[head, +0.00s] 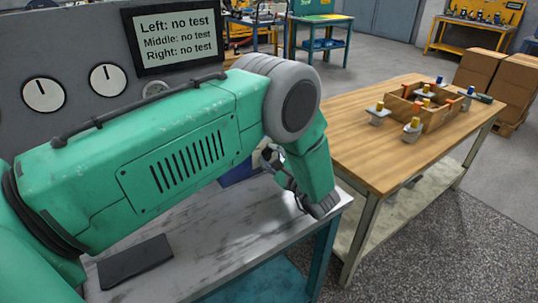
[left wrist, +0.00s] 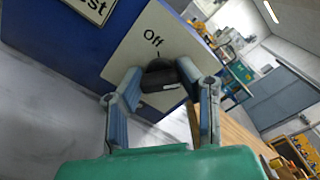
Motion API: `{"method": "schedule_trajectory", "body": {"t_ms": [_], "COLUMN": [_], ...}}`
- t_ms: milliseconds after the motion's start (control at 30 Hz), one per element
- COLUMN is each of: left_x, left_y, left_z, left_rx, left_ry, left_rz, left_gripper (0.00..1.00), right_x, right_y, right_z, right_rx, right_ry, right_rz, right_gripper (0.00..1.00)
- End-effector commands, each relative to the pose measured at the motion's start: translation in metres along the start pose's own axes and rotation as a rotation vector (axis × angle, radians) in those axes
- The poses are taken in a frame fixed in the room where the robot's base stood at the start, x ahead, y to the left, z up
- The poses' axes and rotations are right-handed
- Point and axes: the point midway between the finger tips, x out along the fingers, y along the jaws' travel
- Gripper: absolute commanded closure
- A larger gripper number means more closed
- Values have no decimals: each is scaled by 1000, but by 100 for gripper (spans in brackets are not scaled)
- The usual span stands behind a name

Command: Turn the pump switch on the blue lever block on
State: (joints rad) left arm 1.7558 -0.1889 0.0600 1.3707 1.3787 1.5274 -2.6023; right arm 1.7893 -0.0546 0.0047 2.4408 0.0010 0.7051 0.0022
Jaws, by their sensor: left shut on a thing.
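The pump switch (left wrist: 160,76) is a dark knob on a pale plate (left wrist: 135,50) of the blue lever block (left wrist: 55,55) in the left wrist view. The word "Off" stands above the knob. My left gripper (left wrist: 163,84) has a finger on each side of the knob and is shut on it. In the head view my own green arm covers most of the blue lever block (head: 240,172), and the switch is hidden. Part of my left gripper (head: 272,158) shows beside the block. My right gripper is in neither view.
The grey bench (head: 225,235) carries a dark flat pad (head: 135,260). Behind stands a grey panel with dials and a screen (head: 176,37) reading "no test" for left, middle and right. A wooden table (head: 375,150) with a crate (head: 425,108) and small parts stands right.

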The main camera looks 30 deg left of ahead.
Motion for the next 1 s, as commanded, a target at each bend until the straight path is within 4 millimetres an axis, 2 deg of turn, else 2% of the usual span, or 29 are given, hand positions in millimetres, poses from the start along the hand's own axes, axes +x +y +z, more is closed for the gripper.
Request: {"method": "schedule_trajectory", "body": {"t_ms": [33, 300, 867, 900, 933, 1000], "left_x": [-6, -7, -7, -7, -7, -6], "left_y": [7, 7, 8, 8, 7, 6], "left_z": [-5, -5, -5, -5, -5, -4], "left_rx": [34, 130, 157, 157, 156, 154], "left_ry": [17, 18, 18, 18, 17, 14], "left_rz": [11, 10, 10, 9, 9, 7], "left_gripper": [98, 98, 98, 56, 48, 48], "right_x": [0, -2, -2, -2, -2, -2], "right_y": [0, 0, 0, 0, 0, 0], "right_z": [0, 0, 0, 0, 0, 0], "right_rx": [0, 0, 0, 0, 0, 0], "right_ry": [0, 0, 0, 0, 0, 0], "right_rz": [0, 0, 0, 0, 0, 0], "right_gripper": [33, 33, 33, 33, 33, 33]}}
